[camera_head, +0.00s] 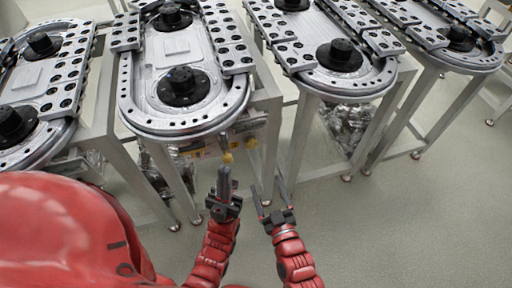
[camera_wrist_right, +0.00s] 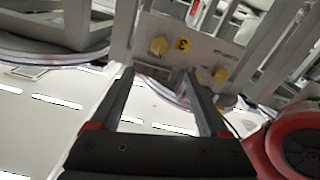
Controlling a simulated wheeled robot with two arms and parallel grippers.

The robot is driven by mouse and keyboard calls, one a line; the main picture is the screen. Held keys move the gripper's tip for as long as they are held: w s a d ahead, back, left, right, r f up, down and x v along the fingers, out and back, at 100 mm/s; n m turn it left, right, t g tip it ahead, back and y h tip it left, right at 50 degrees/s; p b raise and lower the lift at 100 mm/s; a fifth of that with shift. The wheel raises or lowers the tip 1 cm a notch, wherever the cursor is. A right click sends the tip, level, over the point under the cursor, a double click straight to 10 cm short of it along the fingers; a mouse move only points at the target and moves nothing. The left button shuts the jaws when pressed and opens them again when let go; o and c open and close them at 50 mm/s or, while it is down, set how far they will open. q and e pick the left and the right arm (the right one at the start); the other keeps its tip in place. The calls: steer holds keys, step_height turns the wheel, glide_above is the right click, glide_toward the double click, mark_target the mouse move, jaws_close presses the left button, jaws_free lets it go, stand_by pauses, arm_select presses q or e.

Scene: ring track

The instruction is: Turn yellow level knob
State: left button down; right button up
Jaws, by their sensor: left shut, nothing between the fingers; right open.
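In the head view a yellow knob (camera_head: 228,157) shows low under the second ring track, just beyond the tip of my left gripper (camera_head: 225,172). A second small yellow knob (camera_head: 251,143) is up and to its right. My left gripper is shut and empty; whether it touches the knob cannot be told. My right gripper (camera_head: 268,190) is open and empty, to the right of the left one. In the right wrist view two yellow knobs, one left (camera_wrist_right: 159,45) and one right (camera_wrist_right: 221,74), sit on a grey panel (camera_wrist_right: 205,50), beyond the open fingers (camera_wrist_right: 159,78). Their lettering is unreadable.
The ring track (camera_head: 182,128) stands on metal legs (camera_head: 170,180) close around the grippers. Another track (camera_head: 345,88) stands to the right. The floor (camera_head: 400,220) at lower right is clear.

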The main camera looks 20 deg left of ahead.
mark_target(252, 146)
steer(key=p+x, duration=0.1)
steer(key=x, duration=1.2)
steer(key=shift+w+a, duration=0.35)
steer(key=shift+w, duration=0.15)
jaws_close()
